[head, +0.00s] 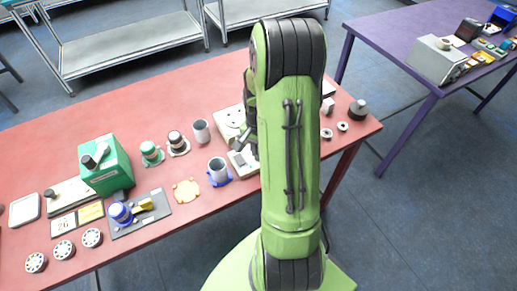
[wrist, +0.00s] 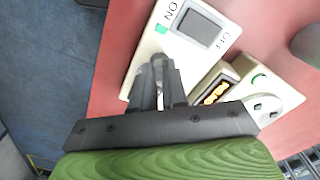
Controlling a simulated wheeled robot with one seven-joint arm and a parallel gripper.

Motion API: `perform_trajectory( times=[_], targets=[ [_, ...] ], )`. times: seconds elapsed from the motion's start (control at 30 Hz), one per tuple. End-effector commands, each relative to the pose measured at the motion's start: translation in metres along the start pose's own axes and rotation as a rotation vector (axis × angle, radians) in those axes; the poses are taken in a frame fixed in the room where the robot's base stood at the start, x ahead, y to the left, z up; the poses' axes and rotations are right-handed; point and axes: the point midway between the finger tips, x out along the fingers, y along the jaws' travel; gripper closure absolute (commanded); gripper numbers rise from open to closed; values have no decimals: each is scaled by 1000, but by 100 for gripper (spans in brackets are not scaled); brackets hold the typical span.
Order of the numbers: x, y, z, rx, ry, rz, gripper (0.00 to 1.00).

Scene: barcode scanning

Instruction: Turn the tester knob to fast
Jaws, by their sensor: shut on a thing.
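The tester is a cream box (wrist: 147,52) with a grey rocker switch (wrist: 197,24), the words ON and OFF, and a small green light (wrist: 161,28). My gripper (wrist: 160,72) is at the box's lower part in the wrist view. Its dark fingers are shut on a pale grey piece, which looks like the tester knob (wrist: 158,62); the fingers hide most of it. No fast mark can be read. In the head view a white box (head: 238,165) stands at the table's front edge, and my arm hides part of it and most of my gripper.
A second cream box (wrist: 285,95) with an orange display (wrist: 215,93) and a green button stands close right of my fingers in the wrist view. Cups, a green machine (head: 107,165) and several parts fill the red table (head: 80,125) to the left.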

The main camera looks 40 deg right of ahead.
Motion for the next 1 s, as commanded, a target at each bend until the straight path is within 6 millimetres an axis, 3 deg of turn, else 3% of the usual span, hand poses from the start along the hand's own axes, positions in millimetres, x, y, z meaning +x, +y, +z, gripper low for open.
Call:
perform_trajectory(
  times=[0.5,1.0],
  targets=[
    [0,-1,0,450,2,-2,100],
    [-1,-1,-1,651,2,-2,100]
  ],
)
